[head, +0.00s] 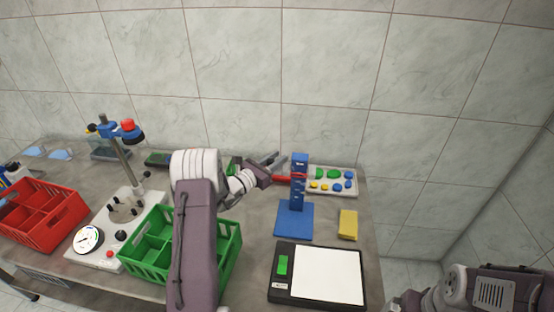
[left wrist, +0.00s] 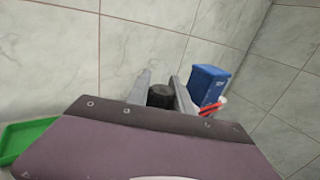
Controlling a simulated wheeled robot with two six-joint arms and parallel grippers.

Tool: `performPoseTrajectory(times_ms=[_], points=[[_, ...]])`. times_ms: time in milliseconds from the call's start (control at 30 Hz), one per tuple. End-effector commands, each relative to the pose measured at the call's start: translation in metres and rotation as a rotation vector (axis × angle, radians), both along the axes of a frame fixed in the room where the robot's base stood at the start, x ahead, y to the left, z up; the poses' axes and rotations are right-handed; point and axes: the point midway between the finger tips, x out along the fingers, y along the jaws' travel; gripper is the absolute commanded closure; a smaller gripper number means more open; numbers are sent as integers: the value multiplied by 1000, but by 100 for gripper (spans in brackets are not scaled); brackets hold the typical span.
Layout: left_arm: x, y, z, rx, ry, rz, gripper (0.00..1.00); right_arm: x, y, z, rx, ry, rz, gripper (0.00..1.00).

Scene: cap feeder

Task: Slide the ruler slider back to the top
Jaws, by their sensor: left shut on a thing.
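The ruler stand is an upright blue post (head: 298,194) on a flat blue base (head: 293,221); the post's upper part also shows in the left wrist view (left wrist: 206,82). The red slider (head: 291,177) sits on the post, between its middle and top, and sticks out to the left. In the left wrist view the red slider (left wrist: 212,107) shows beside the right finger. My left gripper (head: 273,163) is at the slider's left side. Its fingers are shut on the slider's black knob (left wrist: 160,96). My right gripper's fingers are not visible; only my right arm shows at the bottom right.
Behind the post lies a white tray (head: 333,191) with green, blue and yellow pieces. A yellow block (head: 348,224) and a black-framed scale (head: 325,275) are nearby. A green crate (head: 231,245), a dial device (head: 88,239) and a red crate (head: 40,216) stand left.

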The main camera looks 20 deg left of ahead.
Motion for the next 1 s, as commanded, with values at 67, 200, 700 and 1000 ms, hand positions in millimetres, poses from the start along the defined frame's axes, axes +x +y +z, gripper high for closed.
performPoseTrajectory(times_ms=[67,200,700,1000], points=[[0,0,0,0,0,0,100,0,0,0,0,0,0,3],[0,0,4,0,0,0,100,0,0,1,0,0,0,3],[1,1,28,0,-6,2,54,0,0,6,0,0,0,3],[0,1,26,0,-2,1,51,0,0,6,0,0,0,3]])
